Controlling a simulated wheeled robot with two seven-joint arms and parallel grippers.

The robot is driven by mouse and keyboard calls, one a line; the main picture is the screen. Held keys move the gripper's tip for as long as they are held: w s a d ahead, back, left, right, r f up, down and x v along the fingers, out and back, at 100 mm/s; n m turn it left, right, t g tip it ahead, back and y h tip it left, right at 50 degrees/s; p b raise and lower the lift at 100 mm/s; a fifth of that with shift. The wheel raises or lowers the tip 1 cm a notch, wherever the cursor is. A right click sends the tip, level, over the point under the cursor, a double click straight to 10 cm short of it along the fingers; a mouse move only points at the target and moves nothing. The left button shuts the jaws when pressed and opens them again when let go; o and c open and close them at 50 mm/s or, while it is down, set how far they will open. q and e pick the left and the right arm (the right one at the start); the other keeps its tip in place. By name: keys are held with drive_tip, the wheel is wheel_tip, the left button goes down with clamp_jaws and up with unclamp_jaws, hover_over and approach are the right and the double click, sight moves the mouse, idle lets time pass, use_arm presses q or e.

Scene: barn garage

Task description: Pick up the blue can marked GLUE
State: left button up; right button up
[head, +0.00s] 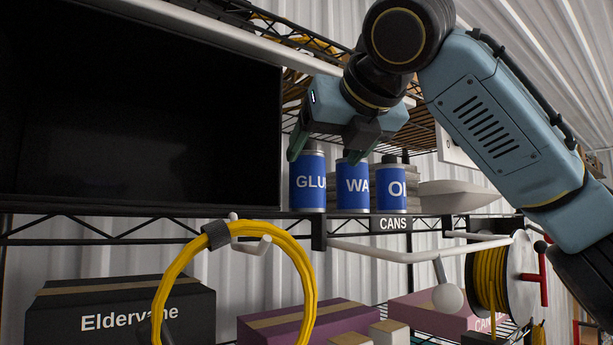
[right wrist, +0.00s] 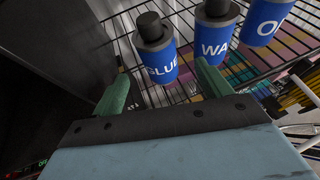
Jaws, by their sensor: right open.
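The blue can marked GLUE (head: 307,184) stands upright at the left end of a row of cans on the wire shelf; the left part of its label shows as "GLU". In the right wrist view the same GLUE can (right wrist: 158,64) has a dark cap and lies ahead of the gap between my fingers. My right gripper (head: 323,156) is open and empty, just above the cans, its green fingers pointing down. One finger is near the GLUE can's top, the other near the neighbouring can's top. Whether they touch is unclear. My left gripper is out of view.
A blue can marked WA (head: 353,188) and one marked O (head: 391,191) stand close to its right. A large black panel (head: 140,110) is close on the left. A white tray (head: 450,196) sits further right; an upper wire shelf is overhead.

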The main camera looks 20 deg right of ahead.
sight(315, 167)
drive_tip(key=x, duration=0.3)
drive_tip(key=shift+w, duration=0.1)
drive_tip(key=shift+p+x, duration=0.7)
drive_tip(key=shift+x, duration=0.15)
drive_tip(key=x, duration=0.3)
drive_tip(key=shift+a+r+p, duration=0.15)
drive_tip(key=shift+p, duration=0.2)
drive_tip(key=shift+w, duration=0.35)
drive_tip(key=shift+f, duration=0.2)
drive_tip(key=shift+s, duration=0.1)
drive_tip(key=shift+c, duration=1.1)
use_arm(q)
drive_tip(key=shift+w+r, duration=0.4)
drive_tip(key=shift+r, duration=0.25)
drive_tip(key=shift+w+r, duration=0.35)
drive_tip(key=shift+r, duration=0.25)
use_arm(e)
drive_tip(key=c, duration=1)
